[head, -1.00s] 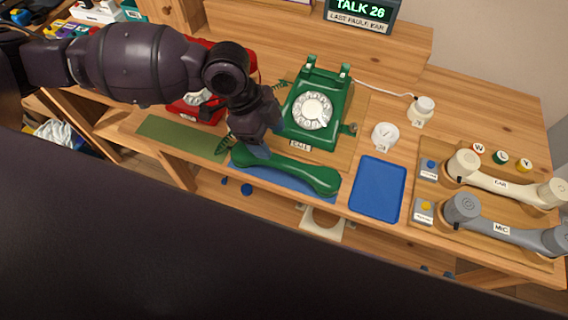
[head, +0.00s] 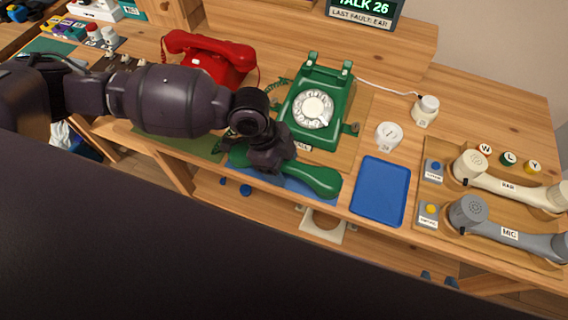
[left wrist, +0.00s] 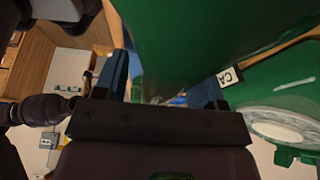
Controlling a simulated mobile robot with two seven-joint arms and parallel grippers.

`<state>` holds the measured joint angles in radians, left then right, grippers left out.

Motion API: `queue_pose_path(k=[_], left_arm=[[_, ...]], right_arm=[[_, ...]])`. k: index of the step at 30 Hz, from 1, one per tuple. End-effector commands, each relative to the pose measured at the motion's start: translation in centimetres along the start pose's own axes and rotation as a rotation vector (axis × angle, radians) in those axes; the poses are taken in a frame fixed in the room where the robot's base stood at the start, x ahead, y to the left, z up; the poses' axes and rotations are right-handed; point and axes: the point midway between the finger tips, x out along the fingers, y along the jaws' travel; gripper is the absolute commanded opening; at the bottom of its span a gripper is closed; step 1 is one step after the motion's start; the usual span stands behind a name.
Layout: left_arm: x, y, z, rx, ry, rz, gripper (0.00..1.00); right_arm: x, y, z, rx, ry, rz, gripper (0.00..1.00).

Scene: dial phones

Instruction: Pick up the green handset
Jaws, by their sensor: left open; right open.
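The green handset (head: 315,178) lies on a blue mat at the front edge of the desk, before the green dial phone (head: 318,103). My left gripper (head: 270,165) is over the handset's middle and hides that part in the head view. In the left wrist view the handset (left wrist: 195,35) is large and close, in front of the open blue fingers of my left gripper (left wrist: 163,80). Whether the fingers touch it cannot be told. The phone's dial (left wrist: 280,125) shows at the right there. My right gripper is not in view.
A red phone (head: 210,55) stands behind my left arm. A blue tray (head: 380,190) lies empty right of the handset. A wooden tray (head: 440,212) holds a cream handset (head: 510,187) and a grey handset (head: 515,235). A white knob (head: 388,135) stands near the green phone.

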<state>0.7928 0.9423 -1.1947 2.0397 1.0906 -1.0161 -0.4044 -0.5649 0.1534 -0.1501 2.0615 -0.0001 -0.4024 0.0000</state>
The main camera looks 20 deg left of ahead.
Motion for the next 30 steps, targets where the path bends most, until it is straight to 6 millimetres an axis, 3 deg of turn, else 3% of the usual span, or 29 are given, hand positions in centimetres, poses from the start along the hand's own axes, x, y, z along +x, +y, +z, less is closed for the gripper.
queue_pose_path(k=[8, 21, 30], left_arm=[[0.4, 0.0, 0.0, 0.001, 0.000, -0.001, 0.64], [0.4, 0.0, -0.1, 0.001, 0.001, -0.002, 0.00], [-0.1, -0.1, -0.3, 0.002, 0.001, -0.004, 0.00]], right_arm=[[0.2, -0.1, -0.6, 0.001, 0.011, -0.001, 0.46], [-0.1, -0.3, 0.3, 0.014, -0.006, 0.002, 0.46], [-0.2, -0.1, 0.3, 0.010, -0.007, 0.003, 0.46]])
